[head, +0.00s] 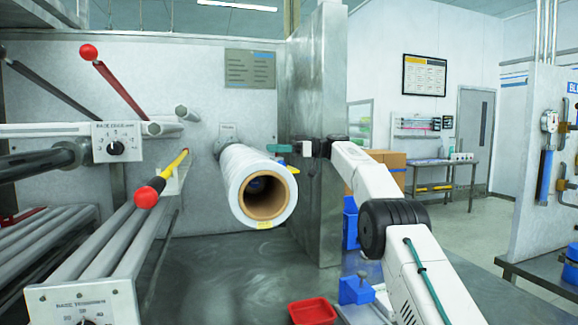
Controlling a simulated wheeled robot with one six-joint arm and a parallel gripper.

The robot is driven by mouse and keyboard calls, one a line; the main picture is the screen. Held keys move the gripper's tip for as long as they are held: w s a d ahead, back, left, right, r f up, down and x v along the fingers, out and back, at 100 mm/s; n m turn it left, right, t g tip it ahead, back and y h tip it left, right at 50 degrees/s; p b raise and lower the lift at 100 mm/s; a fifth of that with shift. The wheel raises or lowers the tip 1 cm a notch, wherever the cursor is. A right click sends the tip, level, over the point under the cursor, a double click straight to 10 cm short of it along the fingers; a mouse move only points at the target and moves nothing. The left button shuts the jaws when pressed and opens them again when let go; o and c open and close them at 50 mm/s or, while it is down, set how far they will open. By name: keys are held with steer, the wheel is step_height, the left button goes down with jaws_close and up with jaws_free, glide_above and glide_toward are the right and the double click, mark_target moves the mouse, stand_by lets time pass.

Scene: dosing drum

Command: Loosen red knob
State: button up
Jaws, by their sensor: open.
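A red knob (148,194) caps the near end of a yellow and black rod (172,165) at left, beside long grey rollers. A red ball (88,52) tops a red lever (122,88) higher up at far left. The picture does not settle which of these two the task names. My gripper (280,149) is in the middle, beyond and above the front end of a white roll, right of both red parts and well apart from them. It is open, small in view and seen from behind my arm. I see nothing held in it.
The white roll (245,172) on a brown core juts toward me between the red knob and my arm. A steel column (315,90) stands by my wrist. A dial box (117,142) is at left. A red tray (312,311) and a blue block (356,290) lie below.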

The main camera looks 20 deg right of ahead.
steer(key=shift+s+r+m+t, duration=0.1)
steer(key=shift+m+t, duration=0.3)
steer(key=shift+t, duration=0.2)
